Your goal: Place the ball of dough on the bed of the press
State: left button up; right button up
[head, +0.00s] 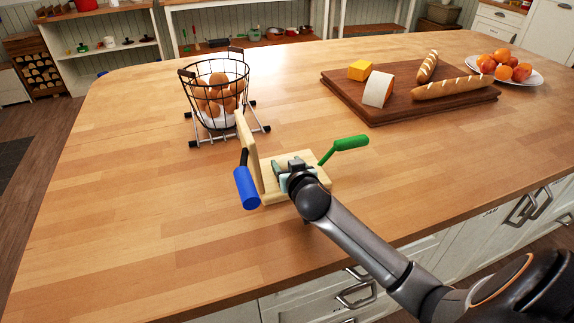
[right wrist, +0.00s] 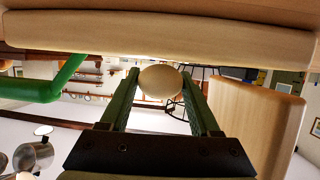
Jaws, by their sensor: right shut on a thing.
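The wooden press (head: 272,193) stands near the front edge of the island. Its lid (head: 248,150) is raised on the left, with a blue handle (head: 246,187) beside it, and a green handle (head: 345,145) sticks out to the right. My right gripper (head: 289,170) is over the bed. In the right wrist view, its fingers are shut on the pale ball of dough (right wrist: 160,82), with the press's wood (right wrist: 150,42) close by. I cannot tell whether the ball touches the bed. The gripper hides the ball in the head view. My left gripper is not in view.
A wire basket of eggs (head: 217,82) stands just behind the press. A dark board (head: 345,98) with bread and cheese lies at the back right, beside a plate of oranges (head: 537,78). The worktop left of the press is clear.

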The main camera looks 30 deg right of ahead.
jog(key=shift+f, duration=0.1)
jog(key=shift+f, duration=0.15)
jog(key=o, duration=1.4)
jog(key=shift+c, duration=0.2)
jog(key=shift+r, duration=0.25)
jog(key=v, duration=1.2)
